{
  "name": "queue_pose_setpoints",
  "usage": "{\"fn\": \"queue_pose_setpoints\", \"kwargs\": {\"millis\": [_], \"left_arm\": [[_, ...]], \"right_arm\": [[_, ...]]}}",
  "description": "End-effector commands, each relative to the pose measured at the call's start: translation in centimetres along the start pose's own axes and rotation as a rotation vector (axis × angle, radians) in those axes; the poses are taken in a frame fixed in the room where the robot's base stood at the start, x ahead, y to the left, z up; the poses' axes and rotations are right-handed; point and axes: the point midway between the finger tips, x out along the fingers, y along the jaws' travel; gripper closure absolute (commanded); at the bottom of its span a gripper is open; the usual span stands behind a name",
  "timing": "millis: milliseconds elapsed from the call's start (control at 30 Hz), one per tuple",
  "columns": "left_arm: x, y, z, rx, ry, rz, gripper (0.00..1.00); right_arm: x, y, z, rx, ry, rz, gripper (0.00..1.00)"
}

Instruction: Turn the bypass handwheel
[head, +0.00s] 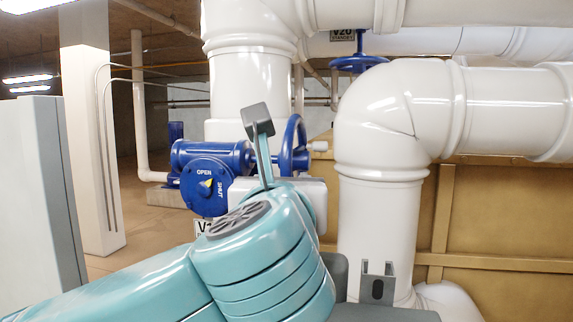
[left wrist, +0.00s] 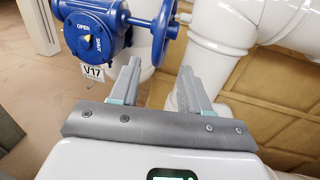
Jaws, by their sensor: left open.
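A blue handwheel (head: 291,146) stands edge-on at the right side of a blue valve actuator (head: 208,160) with a round OPEN/SHUT dial. In the left wrist view the same handwheel (left wrist: 164,30) is at the top middle, beyond my fingers. A tag reading V17 (left wrist: 93,73) hangs below the dial; its smaller text is unreadable. My left gripper (left wrist: 157,80) is open and empty, its two fingers apart below the handwheel in the picture and not around it. In the head view one grey fingertip (head: 257,119) shows in front of the actuator and left of the wheel. My right gripper is not in view.
Another blue handwheel (head: 355,63) with a V20 tag (head: 342,35) is higher up and farther back. A thick white elbow pipe (head: 385,125) stands close on the right. A grey cabinet (head: 35,190) and a white column (head: 92,150) are at left. Open floor lies between.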

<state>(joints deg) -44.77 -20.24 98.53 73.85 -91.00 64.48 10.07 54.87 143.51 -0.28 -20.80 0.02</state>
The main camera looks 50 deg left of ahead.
Motion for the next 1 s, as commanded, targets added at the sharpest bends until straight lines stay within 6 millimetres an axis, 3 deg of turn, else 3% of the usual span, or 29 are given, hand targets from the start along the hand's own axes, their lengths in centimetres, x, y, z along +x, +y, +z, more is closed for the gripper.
{"fn": "queue_pose_setpoints", "kwargs": {"millis": [700,1000], "left_arm": [[12.6,0.3,0.2,0.001,0.003,0.005,0.53],[14.8,0.2,0.0,-0.002,0.001,0.0,0.53]], "right_arm": [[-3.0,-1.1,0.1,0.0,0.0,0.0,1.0],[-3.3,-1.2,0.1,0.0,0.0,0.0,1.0]]}}
